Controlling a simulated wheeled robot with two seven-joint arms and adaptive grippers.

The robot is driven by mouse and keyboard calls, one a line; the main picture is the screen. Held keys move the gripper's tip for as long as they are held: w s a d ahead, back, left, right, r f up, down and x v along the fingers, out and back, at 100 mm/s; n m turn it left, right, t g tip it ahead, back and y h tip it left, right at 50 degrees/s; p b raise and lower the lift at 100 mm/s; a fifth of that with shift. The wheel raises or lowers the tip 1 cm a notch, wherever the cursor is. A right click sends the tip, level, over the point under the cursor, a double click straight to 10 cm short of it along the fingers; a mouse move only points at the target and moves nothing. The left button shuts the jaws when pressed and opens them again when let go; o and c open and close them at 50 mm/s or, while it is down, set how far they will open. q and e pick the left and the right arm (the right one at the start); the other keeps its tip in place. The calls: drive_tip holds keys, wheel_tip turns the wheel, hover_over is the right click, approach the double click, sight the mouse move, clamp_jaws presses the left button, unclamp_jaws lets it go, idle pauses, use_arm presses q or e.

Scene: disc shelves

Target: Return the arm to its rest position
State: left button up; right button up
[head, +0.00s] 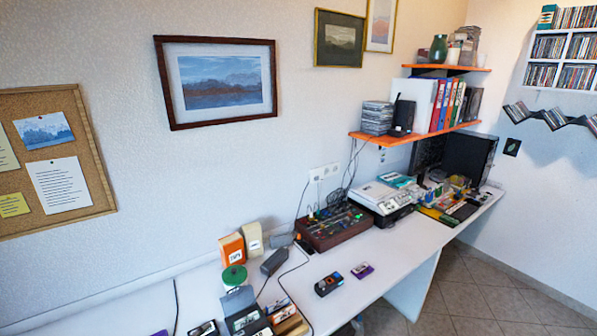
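Neither of my arms shows in the head view, and neither gripper is in the picture. Where they are relative to the desk cannot be told from this frame. The long white desk (375,280) runs along the wall from the lower left to the back right.
Small devices (328,284) lie near the desk's front edge. A dark red box with knobs (335,226) and a printer (383,198) stand behind. An orange shelf (415,134) juts from the wall above. Tiled floor (480,300) at the right is clear.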

use_arm(q)
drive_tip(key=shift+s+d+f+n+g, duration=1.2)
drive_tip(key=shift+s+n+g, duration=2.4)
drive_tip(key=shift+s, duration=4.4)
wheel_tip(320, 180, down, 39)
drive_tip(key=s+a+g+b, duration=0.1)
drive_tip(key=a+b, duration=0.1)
drive_tip(key=b, duration=0.5)
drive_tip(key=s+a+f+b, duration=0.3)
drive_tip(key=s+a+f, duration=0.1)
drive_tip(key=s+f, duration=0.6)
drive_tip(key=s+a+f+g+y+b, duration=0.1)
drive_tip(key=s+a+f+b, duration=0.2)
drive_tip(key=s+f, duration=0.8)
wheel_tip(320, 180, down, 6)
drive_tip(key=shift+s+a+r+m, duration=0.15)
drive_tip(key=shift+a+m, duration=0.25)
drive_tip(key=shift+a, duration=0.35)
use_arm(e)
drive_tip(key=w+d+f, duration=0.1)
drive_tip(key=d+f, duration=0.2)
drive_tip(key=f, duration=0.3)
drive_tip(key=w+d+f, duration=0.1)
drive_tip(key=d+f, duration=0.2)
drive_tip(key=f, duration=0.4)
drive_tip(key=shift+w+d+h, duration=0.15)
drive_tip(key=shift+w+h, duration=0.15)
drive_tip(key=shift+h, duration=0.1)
